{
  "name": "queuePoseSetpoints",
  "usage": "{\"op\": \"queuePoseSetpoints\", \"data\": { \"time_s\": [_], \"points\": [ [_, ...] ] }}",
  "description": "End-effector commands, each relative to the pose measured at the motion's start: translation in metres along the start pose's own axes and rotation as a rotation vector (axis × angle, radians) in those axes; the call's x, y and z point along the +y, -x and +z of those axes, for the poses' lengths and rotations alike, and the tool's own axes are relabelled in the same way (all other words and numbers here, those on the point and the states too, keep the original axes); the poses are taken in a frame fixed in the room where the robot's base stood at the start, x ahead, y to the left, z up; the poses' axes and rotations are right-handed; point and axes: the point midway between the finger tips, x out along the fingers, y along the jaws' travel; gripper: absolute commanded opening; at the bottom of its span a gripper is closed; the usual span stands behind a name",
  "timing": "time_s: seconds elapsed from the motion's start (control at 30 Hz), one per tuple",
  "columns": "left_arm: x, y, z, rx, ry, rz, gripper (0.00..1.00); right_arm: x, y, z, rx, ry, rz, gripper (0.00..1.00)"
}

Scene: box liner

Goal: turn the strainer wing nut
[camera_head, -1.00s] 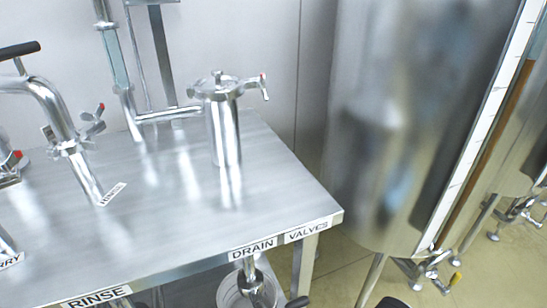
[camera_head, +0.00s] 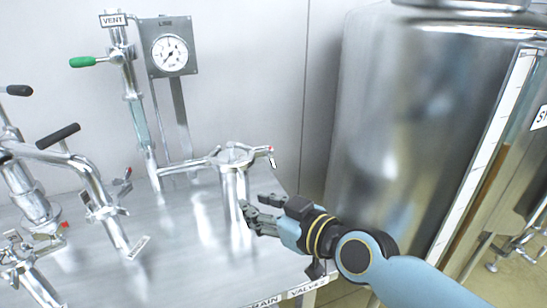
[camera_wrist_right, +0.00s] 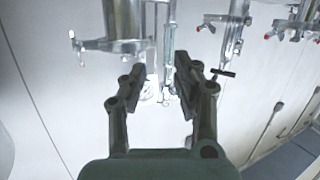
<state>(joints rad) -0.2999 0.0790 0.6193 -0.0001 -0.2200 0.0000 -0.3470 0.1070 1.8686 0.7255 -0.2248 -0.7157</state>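The strainer (camera_head: 233,185) is an upright steel cylinder on the steel bench, with a round clamped lid. Its wing nut (camera_head: 267,151), with a red tip, sticks out to the right of the lid. My right gripper (camera_head: 254,207) comes in from the right, open and empty, below the wing nut and beside the strainer body; I cannot tell if it touches the body. In the right wrist view, the open fingers (camera_wrist_right: 160,62) have nothing between them. A steel cylinder (camera_wrist_right: 122,18) with a red-tipped wing nut (camera_wrist_right: 76,42) shows at upper left there. My left gripper is not in view.
The pressure gauge (camera_head: 170,52) and the vent pipe with its green handle (camera_head: 84,62) stand behind the strainer. Bent pipes with clamps and a black handle (camera_head: 60,136) crowd the left. A large steel tank (camera_head: 385,110) stands at right. Bare bench (camera_head: 185,255) lies in front.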

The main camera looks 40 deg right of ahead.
Motion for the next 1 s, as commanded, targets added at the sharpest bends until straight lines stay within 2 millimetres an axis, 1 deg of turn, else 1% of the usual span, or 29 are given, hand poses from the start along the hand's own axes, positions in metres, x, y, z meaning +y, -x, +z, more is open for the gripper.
{"op": "queuePoseSetpoints", "data": {
  "time_s": [0.03,0.1,0.13,0.2,0.3,0.37,0.47,0.57,0.8,0.9,1.0],
  "points": [
    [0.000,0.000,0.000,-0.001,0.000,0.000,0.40,0.018,-0.008,-0.001,0.058,-0.007,0.075,0.30],
    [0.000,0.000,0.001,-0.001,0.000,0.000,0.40,0.044,-0.012,-0.001,0.123,-0.011,0.190,0.30],
    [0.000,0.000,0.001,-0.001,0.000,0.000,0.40,0.054,-0.013,0.001,0.141,-0.011,0.236,0.30],
    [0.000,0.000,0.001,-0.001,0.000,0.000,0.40,0.073,-0.012,0.004,0.169,-0.011,0.326,0.30],
    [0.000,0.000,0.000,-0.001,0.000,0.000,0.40,0.090,-0.010,0.008,0.185,-0.008,0.407,0.30],
    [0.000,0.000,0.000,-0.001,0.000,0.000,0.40,0.095,-0.011,0.009,0.190,-0.008,0.428,0.30],
    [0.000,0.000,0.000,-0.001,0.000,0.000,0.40,0.101,-0.018,0.007,0.192,-0.006,0.437,0.30],
    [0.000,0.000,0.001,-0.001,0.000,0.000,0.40,0.107,-0.034,0.003,0.193,-0.006,0.435,0.30],
    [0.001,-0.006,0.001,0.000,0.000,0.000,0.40,0.127,-0.077,-0.005,0.193,-0.006,0.434,0.30],
    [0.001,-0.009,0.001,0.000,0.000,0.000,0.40,0.133,-0.090,-0.007,0.192,-0.007,0.433,0.30],
    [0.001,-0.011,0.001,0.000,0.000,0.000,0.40,0.137,-0.099,-0.009,0.191,-0.008,0.432,0.30]
  ]
}}
